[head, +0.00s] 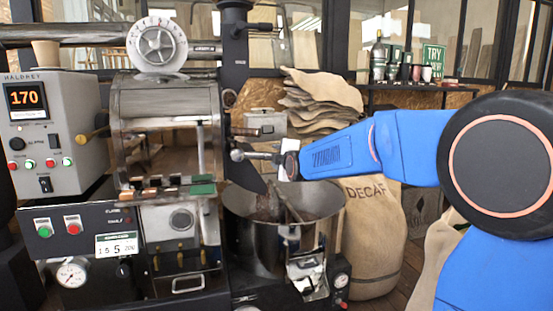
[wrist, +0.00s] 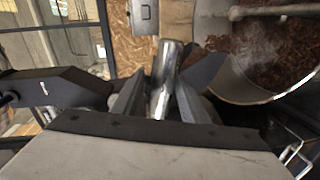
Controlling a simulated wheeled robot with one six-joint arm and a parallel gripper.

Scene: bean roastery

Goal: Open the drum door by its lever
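The roaster's steel drum (head: 168,135) stands at the left in the head view. A metal lever (head: 262,156) with a round knob sticks out at the drum's right side. My gripper (head: 284,162) is at the lever's right end in the head view, small and partly hidden. In the wrist view my gripper (wrist: 163,95) has one finger on each side of the shiny lever (wrist: 166,80), which fills the narrow gap between them. The fingers look shut on it. I cannot make out the drum door's edge or how far it stands open.
The round cooling bin (head: 284,240) with brown beans stands below the lever; its rim (wrist: 265,98) shows at right in the wrist view. The control box (head: 52,130) is at far left. A DECAF sack (head: 374,235) stands right of the bin, below my arm.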

